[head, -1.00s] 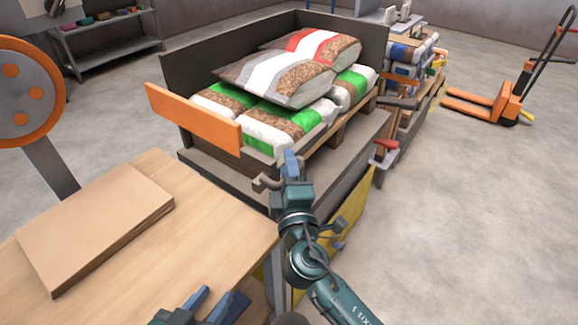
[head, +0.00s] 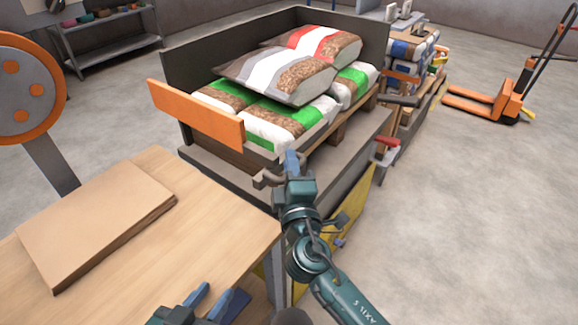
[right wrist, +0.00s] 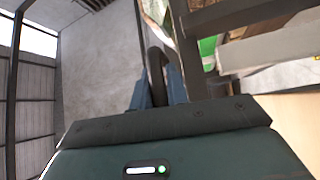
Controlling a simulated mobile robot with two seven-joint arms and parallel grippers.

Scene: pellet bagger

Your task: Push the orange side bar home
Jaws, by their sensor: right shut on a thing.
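The orange side bar (head: 195,117) is a flat plank along the near left side of the dark-walled bay that holds the pellet sacks. A bent grey handle (head: 266,179) sits at the bay's near corner, to the right of the bar's end. My right gripper (head: 290,163) is at this handle, and in the right wrist view its blue fingers (right wrist: 158,95) are shut around a dark curved bar (right wrist: 155,62). My left gripper (head: 214,300) is low in the head view above the wooden table, apart from the bar, with its fingers spread and nothing visible between them.
Pellet sacks (head: 280,75) are piled in the bay on a pallet. A stack of flat brown bags (head: 95,215) lies on the wooden table (head: 205,235). An orange wheel (head: 35,90) stands at left. A red handle (head: 387,142) juts out right.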

